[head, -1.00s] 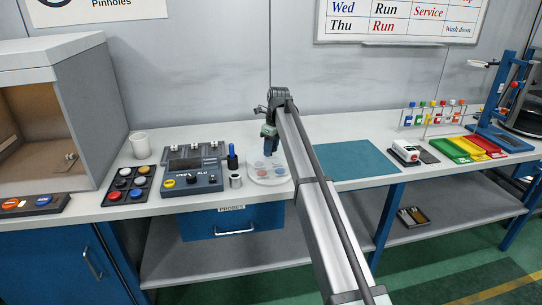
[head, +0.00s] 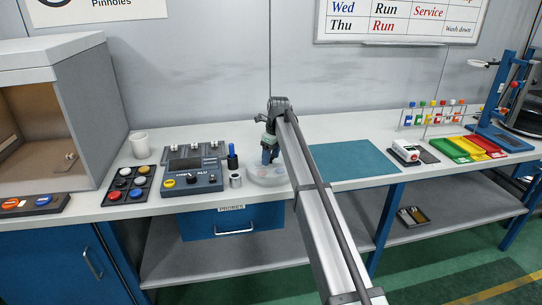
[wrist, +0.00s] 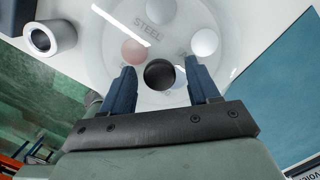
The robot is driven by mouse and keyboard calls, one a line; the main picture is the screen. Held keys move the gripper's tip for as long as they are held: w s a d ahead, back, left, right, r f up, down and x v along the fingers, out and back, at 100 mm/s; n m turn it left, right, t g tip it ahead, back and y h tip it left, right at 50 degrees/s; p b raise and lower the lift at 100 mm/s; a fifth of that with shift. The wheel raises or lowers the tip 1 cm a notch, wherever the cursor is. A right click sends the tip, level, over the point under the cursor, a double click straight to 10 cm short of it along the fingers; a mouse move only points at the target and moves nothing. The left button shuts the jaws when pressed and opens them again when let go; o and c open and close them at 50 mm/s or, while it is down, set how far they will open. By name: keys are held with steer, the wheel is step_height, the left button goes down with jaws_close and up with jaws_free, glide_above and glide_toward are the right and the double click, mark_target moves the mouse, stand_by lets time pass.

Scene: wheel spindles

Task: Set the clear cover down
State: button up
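The clear cover (head: 281,176) sits over a round pale dish on the bench, below my gripper. In the wrist view the clear cover (wrist: 105,60) shows as a see-through round with a bright glare streak and a dark round knob (wrist: 159,73) at its middle. Through it I see grey, reddish and bluish discs and the word "STEEL". My gripper (wrist: 162,78) has its two blue fingers apart, one on each side of the knob, with a gap visible to each. In the head view my gripper (head: 268,160) is low over the cover; its fingertips partly hide it.
A metal cylinder (head: 235,180) and a dark blue bottle (head: 232,157) stand close left of the dish. Left of them is a control box (head: 192,181). A teal mat (head: 352,160) to the right is bare. The bench's front edge runs close in front.

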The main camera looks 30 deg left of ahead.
mark_target(275, 164)
step_height(275, 164, up, 12)
steer(key=d, duration=0.1)
steer(key=shift+d, duration=0.4)
stand_by(0.3)
stand_by(0.4)
